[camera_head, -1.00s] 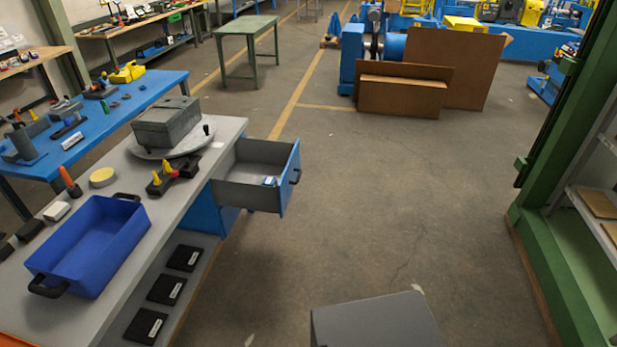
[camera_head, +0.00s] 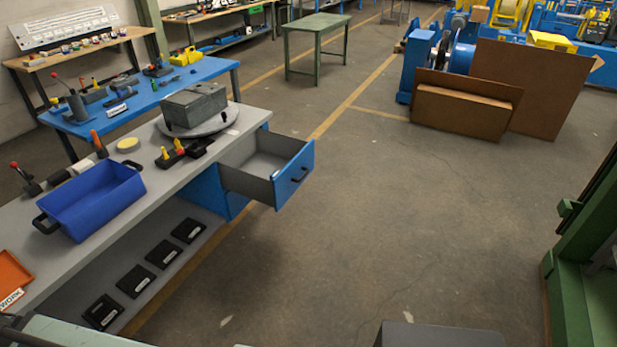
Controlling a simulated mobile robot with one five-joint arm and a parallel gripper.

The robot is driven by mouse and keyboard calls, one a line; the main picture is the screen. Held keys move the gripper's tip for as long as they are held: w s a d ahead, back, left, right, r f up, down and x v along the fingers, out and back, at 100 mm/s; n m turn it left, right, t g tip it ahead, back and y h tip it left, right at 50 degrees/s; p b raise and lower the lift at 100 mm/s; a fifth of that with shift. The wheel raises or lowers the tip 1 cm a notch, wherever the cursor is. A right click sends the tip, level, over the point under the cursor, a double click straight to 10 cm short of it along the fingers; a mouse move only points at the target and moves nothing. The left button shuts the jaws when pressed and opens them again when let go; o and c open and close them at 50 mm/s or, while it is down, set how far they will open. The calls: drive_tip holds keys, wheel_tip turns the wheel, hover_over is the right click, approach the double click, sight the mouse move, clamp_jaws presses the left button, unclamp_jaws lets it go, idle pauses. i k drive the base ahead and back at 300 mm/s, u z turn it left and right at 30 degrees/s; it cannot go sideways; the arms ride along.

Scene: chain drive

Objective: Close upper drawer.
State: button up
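The upper drawer (camera_head: 293,176) is pulled out from the right end of the grey workbench (camera_head: 150,196). It has a blue front with a dark handle (camera_head: 293,179) facing right, and grey inner walls. The part of its floor that shows looks bare. Below it the blue cabinet side (camera_head: 207,189) shows, and no other drawer stands out. My gripper is not in view. A dark grey block-like shape, perhaps part of my own body, shows at the bottom edge.
A blue bin (camera_head: 95,206), a grey box on a round plate (camera_head: 195,106) and tools stand on the bench. Black items (camera_head: 135,281) lie on its lower shelf. The floor (camera_head: 370,230) right of the drawer is clear. A green frame (camera_head: 580,260) stands at right.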

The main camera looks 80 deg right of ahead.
sight(246, 170)
drive_tip(key=z, duration=2.6)
drive_tip(key=i, duration=1)
drive_tip(key=u, duration=2.35)
drive_tip(key=k, duration=0.9)
drive_tip(key=z, duration=0.05)
